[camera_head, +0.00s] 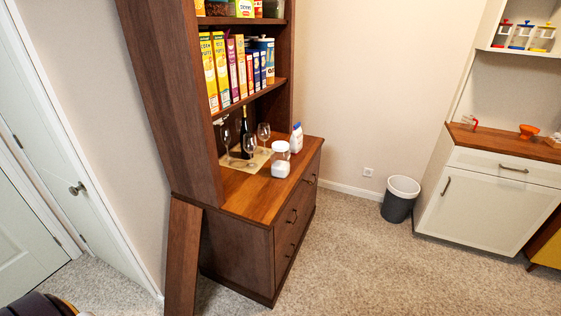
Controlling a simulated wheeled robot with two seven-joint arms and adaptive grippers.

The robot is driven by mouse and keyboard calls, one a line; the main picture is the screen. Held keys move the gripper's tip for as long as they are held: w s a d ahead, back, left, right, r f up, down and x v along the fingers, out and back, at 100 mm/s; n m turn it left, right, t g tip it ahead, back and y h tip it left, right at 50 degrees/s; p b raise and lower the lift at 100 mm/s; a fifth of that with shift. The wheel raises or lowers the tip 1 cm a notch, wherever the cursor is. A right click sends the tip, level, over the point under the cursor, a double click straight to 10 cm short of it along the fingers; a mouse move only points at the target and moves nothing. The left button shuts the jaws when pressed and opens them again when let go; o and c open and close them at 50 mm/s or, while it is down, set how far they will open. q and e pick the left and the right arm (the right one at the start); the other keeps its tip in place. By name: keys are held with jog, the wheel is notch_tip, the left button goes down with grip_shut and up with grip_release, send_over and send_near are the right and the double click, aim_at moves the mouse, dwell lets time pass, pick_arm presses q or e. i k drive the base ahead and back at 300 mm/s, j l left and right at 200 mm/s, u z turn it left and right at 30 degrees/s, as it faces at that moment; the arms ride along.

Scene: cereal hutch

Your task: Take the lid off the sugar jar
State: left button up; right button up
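A clear jar (280,158) with a white lid (280,147) on top stands upright near the front edge of the wooden hutch's counter (245,198). White contents fill its lower part, which looks like sugar. The lid appears to sit on the jar's mouth. Neither of my grippers is in view, and nothing touches the jar.
Wine glasses (250,145) and a dark bottle (244,130) stand on a mat left of the jar. A white carton with blue (296,138) stands behind it. Cereal boxes (221,68) fill the shelf above. Carpet (365,255) before the hutch is clear up to a bin (399,203).

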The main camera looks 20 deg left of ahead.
aim_at(280, 167)
jog(key=i+l+u, duration=1.25)
jog(key=l, duration=0.3)
jog(key=i+l+u, duration=0.15)
jog(key=l+u, duration=0.15)
jog(key=l, duration=0.15)
jog(key=i+l+u, duration=0.1)
jog(key=l+u, duration=0.15)
jog(key=l, duration=0.2)
